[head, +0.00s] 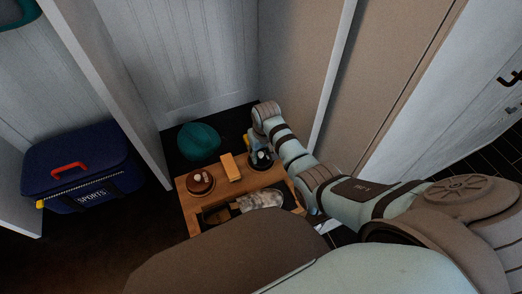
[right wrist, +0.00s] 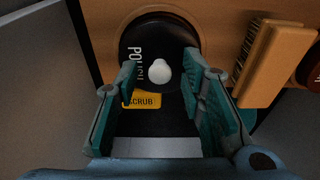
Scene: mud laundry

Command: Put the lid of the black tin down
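The black tin's lid (right wrist: 178,38) is round and dark, with "POLISH" lettering and a white knob (right wrist: 161,73). In the right wrist view it lies at the top centre, over a brown round rim on the wood. My right gripper (right wrist: 160,68) is open, with the knob between its fingertips and gaps on both sides. In the head view the black tin (head: 262,160) is at the right of the low wooden bench (head: 193,215), just below my right wrist. I cannot tell whether the lid is seated on the tin. My left gripper is not in view.
A wooden brush (right wrist: 265,63) lies beside the tin. A brown tin (head: 200,184) stands further left on the bench. A yellow "SCRUB" label (right wrist: 141,100) shows between my fingers. A teal rounded object (head: 199,142) is behind the bench; a wall panel (head: 305,75) rises close on the right.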

